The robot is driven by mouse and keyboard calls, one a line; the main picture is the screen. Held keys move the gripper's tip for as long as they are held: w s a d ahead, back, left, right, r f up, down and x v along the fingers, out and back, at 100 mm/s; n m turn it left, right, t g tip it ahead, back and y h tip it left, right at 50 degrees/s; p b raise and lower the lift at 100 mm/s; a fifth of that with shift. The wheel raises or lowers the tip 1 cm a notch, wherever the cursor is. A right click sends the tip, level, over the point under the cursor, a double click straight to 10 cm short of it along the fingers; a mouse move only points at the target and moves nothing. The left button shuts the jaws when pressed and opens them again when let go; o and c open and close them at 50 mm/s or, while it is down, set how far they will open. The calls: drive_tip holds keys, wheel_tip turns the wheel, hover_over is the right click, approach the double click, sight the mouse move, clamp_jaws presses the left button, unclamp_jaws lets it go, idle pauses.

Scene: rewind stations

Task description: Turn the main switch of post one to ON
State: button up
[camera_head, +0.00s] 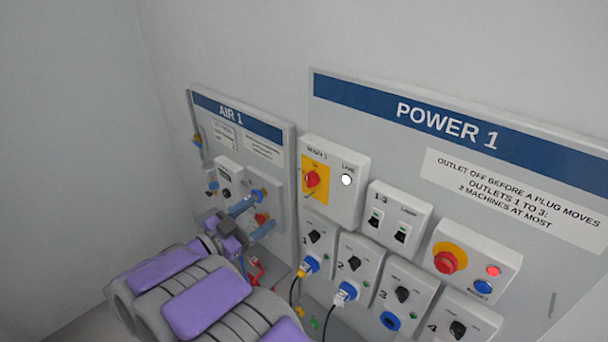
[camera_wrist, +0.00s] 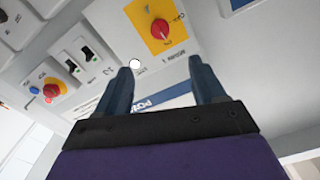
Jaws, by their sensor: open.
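The main switch (camera_head: 312,179) is a red rotary knob on a yellow plate, on the white box (camera_head: 334,199) labelled MAIN 1. A pale round lamp (camera_head: 347,180) sits to its right. In the wrist view the knob (camera_wrist: 160,28) appears near the top centre, beyond my fingertips, with the lamp (camera_wrist: 135,64) near the left fingertip. I cannot read the knob's position surely. My gripper (camera_head: 262,212) is open and empty, left of and below the switch in the head view; its two blue fingers (camera_wrist: 160,68) are spread apart, not touching the knob.
The POWER 1 panel (camera_head: 550,158) also carries a breaker box (camera_head: 400,218), a red emergency button (camera_head: 446,261) and outlets below, two with blue plugs and cables. The AIR 1 panel (camera_head: 284,135) stands left, partly behind my gripper. A blank wall fills the far left.

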sight(307, 182)
drive_tip(key=x, duration=1.7)
drive_tip(key=shift+w, duration=0.15)
drive_tip(key=shift+c, duration=0.3)
drive_tip(key=c, duration=1)
drive_tip(key=shift+m+b, duration=0.5)
drive_tip(key=shift+b, duration=0.15)
drive_tip(key=shift+r, duration=0.1)
drive_tip(key=o, duration=1.1)
drive_tip(key=shift+c, duration=0.2)
